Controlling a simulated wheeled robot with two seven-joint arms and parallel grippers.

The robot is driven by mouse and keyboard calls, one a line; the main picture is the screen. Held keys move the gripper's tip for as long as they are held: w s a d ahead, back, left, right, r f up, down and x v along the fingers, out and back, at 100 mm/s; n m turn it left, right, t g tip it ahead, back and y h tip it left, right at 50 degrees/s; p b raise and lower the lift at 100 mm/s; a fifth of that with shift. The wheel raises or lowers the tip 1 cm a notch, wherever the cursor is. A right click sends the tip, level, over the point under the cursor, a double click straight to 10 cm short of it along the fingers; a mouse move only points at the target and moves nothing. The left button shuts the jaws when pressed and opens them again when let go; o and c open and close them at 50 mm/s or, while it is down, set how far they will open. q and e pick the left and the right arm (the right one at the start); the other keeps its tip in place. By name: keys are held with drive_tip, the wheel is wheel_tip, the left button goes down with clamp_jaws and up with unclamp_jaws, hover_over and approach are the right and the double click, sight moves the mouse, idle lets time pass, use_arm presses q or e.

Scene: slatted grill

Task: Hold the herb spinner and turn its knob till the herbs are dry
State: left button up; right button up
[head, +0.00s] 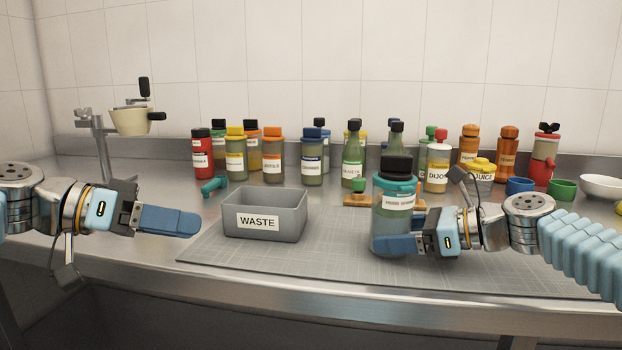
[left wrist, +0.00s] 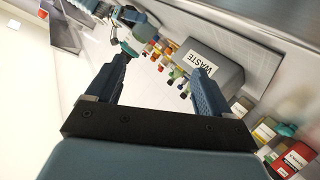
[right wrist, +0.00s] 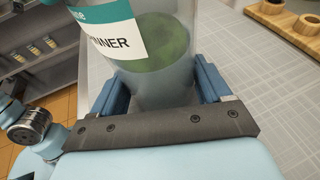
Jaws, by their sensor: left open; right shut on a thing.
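The herb spinner (head: 393,219) is a clear jar with a teal band, a white label and a black knob (head: 396,164) on top. It stands upright on the grey mat at right of centre. My right gripper (head: 398,245) is shut around its lower body. In the right wrist view the jar (right wrist: 160,85) sits between both fingers, with green herbs (right wrist: 163,40) inside. My left gripper (head: 178,221) is open and empty, left of the waste bin and well away from the spinner. Its two fingers show apart in the left wrist view (left wrist: 160,75).
A grey waste bin (head: 265,216) stands on the left of the cutting mat (head: 330,265). Several sauce bottles (head: 273,155) line the back of the steel counter. A clamped grinder (head: 130,121) stands at the back left. Cups and a white bowl (head: 600,187) are at the right.

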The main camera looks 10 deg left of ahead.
use_arm(q)
drive_tip(key=w+d+r+n+t+y, duration=0.2)
drive_tip(key=w+d+r+n+t, duration=0.5)
drive_tip(key=d+r+n, duration=0.35)
drive_tip(key=w+d+r+n+t+y, duration=0.3)
drive_tip(key=w+d+r+n+t, duration=0.4)
drive_tip(key=r+n, duration=0.55)
drive_tip(key=n+g+y, duration=0.7)
drive_tip(key=n+g, duration=0.1)
drive_tip(key=n, duration=1.1)
approach(397, 158)
drive_tip(key=x, duration=1)
drive_tip(key=shift+w+f, duration=0.15)
drive_tip(key=shift+w, duration=0.2)
drive_tip(key=shift+c, duration=0.3)
